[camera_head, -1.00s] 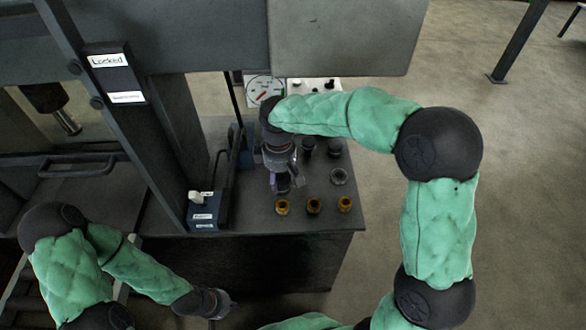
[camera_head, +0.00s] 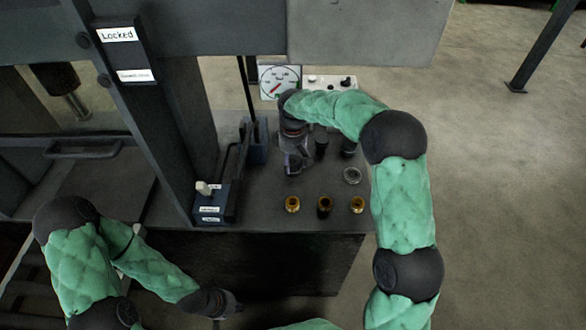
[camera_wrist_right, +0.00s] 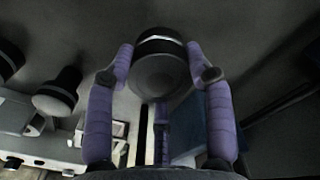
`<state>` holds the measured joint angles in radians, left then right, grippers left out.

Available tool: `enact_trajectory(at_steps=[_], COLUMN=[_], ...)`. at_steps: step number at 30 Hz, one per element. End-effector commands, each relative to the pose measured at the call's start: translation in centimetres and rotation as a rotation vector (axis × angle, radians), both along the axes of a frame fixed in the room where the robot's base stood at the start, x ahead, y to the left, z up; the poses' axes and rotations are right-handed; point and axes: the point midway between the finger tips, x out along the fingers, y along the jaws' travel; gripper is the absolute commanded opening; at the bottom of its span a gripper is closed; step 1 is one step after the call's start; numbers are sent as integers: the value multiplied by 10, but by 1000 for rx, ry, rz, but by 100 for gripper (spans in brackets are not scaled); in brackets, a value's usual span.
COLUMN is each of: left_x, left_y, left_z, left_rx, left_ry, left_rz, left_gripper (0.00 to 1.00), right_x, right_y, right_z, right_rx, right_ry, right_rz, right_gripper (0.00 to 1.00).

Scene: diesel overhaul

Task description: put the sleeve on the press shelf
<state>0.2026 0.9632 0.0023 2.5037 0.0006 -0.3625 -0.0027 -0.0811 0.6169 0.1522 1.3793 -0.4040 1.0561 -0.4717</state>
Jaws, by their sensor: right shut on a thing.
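Three small brass-coloured rings, which may be sleeves, stand in a row on the dark bench top: left (camera_head: 292,204), middle (camera_head: 325,206) and right (camera_head: 357,204). The middle one looks darker. My right gripper (camera_head: 293,165) is behind the left ring and points down. In the right wrist view its purple fingers (camera_wrist_right: 160,72) are shut on a dark round piece (camera_wrist_right: 160,70) with a bright band; I cannot tell if it is the sleeve. My left gripper (camera_head: 225,304) is low, in front of the bench; its fingers are unclear. I cannot tell which surface is the press shelf.
The press frame (camera_head: 165,115) with a "Locked" label stands at the left. A blue-black labelled box (camera_head: 210,204) is beside it. Dark cylinders (camera_head: 321,148), a clear ring (camera_head: 352,175) and a gauge (camera_head: 279,82) are at the back and right. The bench front is clear.

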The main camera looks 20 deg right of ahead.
Motion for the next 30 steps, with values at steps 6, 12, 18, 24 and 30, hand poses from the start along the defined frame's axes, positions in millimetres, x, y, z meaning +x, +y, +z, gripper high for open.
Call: enact_trajectory(at_steps=[6, 12, 18, 24, 30], left_x=[0, 0, 0, 0, 0], left_y=[0, 0, 0, 0, 0], left_z=[-18, -15, -16, -16, -16], left_rx=[0, 0, 0, 0, 0], left_ry=[1, 0, 0, 0, 0], left_rz=[0, 0, 0, 0, 0], left_gripper=[0, 0, 0, 0, 0], right_x=[-1, -1, -2, -2, -2], right_y=[0, 0, 0, 0, 0], right_z=[-28, -26, -30, -30, -29], right_rx=[0, 0, 0, 0, 0], right_ry=[1, 0, 3, 3, 3], right_rz=[0, 0, 0, 0, 0], right_gripper=[5, 5, 64, 77, 77])
